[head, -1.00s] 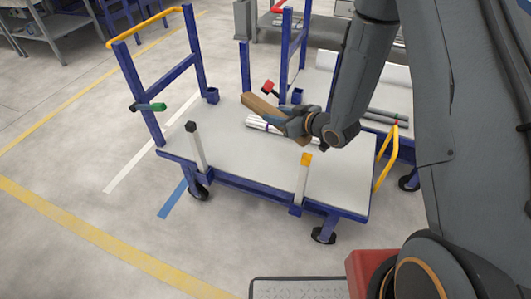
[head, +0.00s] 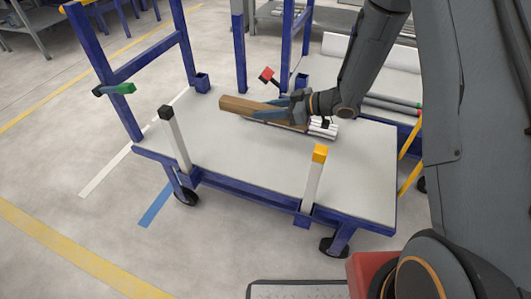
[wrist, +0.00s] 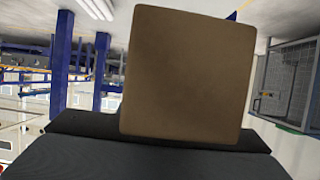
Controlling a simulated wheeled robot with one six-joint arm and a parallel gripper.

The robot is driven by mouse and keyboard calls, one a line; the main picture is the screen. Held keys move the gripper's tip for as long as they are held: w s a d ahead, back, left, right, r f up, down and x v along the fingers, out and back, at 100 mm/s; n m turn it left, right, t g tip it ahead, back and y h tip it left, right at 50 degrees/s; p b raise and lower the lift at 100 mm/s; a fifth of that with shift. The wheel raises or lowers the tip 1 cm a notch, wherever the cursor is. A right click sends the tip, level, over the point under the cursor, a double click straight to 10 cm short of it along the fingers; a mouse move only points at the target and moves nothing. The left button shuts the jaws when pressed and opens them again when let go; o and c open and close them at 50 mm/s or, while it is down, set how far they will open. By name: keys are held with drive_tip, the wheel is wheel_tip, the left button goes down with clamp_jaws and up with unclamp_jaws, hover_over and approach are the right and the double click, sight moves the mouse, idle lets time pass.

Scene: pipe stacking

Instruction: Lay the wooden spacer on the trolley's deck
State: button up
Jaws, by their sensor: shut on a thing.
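My gripper (head: 270,109) is shut on the wooden spacer (head: 238,103), a long brown squared beam. The spacer lies lengthwise over the far middle part of the trolley's pale deck (head: 235,160), between the posts. I cannot tell whether its underside touches the deck. The gripper and wrist cover part of its right half. In the wrist view, the spacer's brown surface (wrist: 188,72) fills the middle, above the dark gripper body (wrist: 150,150).
A black-capped post (head: 176,140) and a yellow-capped post (head: 313,180) stand on the near side. A blue end frame (head: 118,110) rises at left. The deck's near half is clear.

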drive_tip(key=b, duration=0.5)
hover_over(266, 147)
wheel_tip(266, 147, down, 6)
wheel_tip(266, 147, down, 10)
drive_tip(key=shift+r+b, duration=0.15)
drive_tip(key=shift+b, duration=0.65)
drive_tip(key=o, duration=1.2)
drive_tip(key=p+v, duration=0.2)
drive_tip(key=v, duration=1)
